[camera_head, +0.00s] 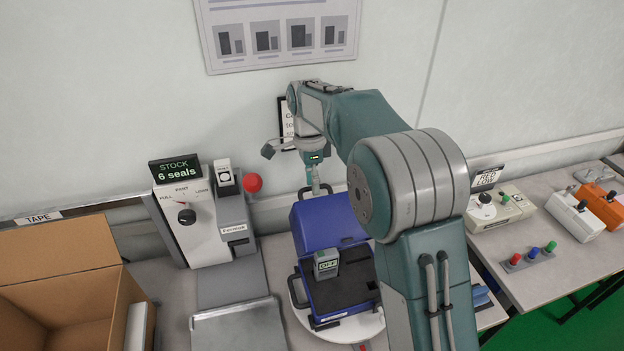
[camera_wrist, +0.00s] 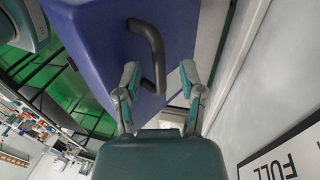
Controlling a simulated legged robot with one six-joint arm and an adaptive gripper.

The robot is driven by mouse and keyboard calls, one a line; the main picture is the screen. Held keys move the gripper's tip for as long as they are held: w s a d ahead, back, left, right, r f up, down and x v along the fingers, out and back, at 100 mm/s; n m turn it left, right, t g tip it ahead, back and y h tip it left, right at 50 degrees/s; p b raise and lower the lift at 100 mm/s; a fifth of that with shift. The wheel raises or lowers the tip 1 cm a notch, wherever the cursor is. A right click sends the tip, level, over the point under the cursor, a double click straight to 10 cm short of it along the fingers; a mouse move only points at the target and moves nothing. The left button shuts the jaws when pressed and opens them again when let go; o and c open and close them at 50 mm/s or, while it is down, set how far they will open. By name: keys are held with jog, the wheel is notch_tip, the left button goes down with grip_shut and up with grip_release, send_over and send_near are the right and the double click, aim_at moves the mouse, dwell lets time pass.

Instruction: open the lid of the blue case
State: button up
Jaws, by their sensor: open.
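The blue case (camera_head: 325,302) sits on a round white plate (camera_head: 357,331), with its dark inside showing. Its blue lid (camera_head: 325,222) stands raised at the back, tilted up from the base. A dark handle (camera_wrist: 153,50) is on the lid's edge. My gripper (camera_head: 316,186) is at the top of the raised lid, by the handle. In the wrist view my gripper (camera_wrist: 160,77) is open, with the handle between its two fingers. I cannot tell whether either finger touches it. My arm hides part of the case's right side.
A small grey tester (camera_head: 326,264) stands in the case. A sealing machine (camera_head: 190,222) with a red knob (camera_head: 252,182) is to the left, beside an open cardboard box (camera_head: 70,262). A cream tester (camera_head: 500,208) and an orange one (camera_head: 600,205) are at right. The wall is close behind.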

jog(key=v, duration=1.1)
jog(key=shift+w+r, duration=0.2)
jog(key=shift+r, duration=0.2)
